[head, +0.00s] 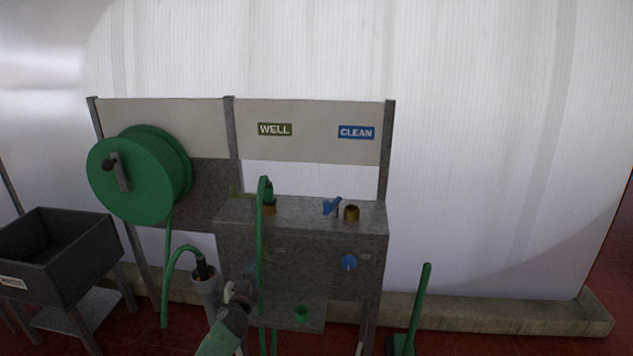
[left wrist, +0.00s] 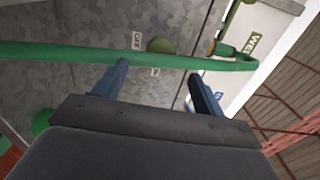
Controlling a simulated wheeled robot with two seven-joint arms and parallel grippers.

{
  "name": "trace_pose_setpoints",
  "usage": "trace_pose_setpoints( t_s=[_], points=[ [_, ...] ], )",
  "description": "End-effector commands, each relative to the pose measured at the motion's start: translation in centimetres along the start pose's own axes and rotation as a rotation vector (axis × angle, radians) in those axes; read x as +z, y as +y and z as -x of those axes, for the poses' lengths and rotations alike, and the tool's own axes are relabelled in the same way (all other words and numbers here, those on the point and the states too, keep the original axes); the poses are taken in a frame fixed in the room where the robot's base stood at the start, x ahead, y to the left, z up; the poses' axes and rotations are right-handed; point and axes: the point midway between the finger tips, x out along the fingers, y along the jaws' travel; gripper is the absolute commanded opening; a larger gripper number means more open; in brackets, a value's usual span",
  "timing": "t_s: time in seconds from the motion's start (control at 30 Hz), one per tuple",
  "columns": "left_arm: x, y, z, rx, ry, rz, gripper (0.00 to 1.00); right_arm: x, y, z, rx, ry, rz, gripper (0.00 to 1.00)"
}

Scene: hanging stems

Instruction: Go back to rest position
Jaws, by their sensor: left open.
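My left gripper (head: 240,290) is low in front of the grey metal stand, near the green hose (head: 260,240). In the left wrist view its two fingers (left wrist: 158,70) are apart, and the hose (left wrist: 80,52) crosses by the fingertips; I cannot tell if they touch. The hose hangs down from a green connector at the brass outlet (head: 269,209) on the WELL side. A second brass outlet (head: 351,213) with a blue lever (head: 331,206) is on the CLEAN side and has no hose on it. My right gripper is not in view.
A green hose reel (head: 133,180) hangs at the left; its hose runs down and loops to a grey upright tube (head: 205,285). A dark waste bin (head: 60,262) stands at far left. A green-handled tool (head: 417,310) stands right of the stand. The floor farther right is clear.

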Motion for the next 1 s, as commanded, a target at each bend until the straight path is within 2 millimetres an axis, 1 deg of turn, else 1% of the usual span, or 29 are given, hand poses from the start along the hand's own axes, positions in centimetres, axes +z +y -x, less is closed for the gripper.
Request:
trace_pose_setpoints(
  t_s=[0.2,0.27,0.37,0.43,0.57,0.67,0.73,0.77,0.8,0.83,0.87,0.9,0.97,1.0],
  points=[
    [2.8,2.1,0.4,0.11,-0.165,0.176,0.7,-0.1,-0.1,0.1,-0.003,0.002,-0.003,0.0],
    [3.5,2.1,0.8,0.142,-0.225,0.253,0.7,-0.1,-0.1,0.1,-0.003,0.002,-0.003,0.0],
    [4.2,1.2,1.9,0.192,-0.325,0.395,0.7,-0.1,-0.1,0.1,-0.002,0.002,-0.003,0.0],
    [4.2,0.1,2.9,0.224,-0.388,0.501,0.7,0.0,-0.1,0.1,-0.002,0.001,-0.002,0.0],
    [3.0,-2.1,5.3,0.291,-0.485,0.698,0.7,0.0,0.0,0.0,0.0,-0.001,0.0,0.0],
    [1.1,-2.7,8.5,0.371,-0.547,0.839,0.7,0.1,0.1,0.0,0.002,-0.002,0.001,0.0],
    [-0.8,-2.6,11.6,0.444,-0.588,0.932,0.7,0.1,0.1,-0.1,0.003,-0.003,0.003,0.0],
    [-1.6,-2.5,13.2,0.48,-0.605,0.971,0.7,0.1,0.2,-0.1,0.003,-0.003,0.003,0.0],
    [-2.8,-2.2,15.3,0.53,-0.625,1.016,0.7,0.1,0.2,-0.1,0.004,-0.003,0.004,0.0],
    [-3.6,-2.0,16.9,0.566,-0.638,1.047,0.7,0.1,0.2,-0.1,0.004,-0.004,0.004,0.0],
    [-4.5,-1.7,18.6,0.604,-0.649,1.073,0.7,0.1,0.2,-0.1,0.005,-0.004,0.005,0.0],
    [-5.5,-1.4,20.8,0.652,-0.664,1.104,0.7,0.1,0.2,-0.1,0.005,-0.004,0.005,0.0],
    [-7.0,-1.1,23.9,0.719,-0.678,1.142,0.7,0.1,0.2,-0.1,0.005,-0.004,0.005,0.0],
    [-7.8,-0.8,25.9,0.761,-0.685,1.161,0.7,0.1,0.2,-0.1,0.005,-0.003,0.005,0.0]
  ],
)
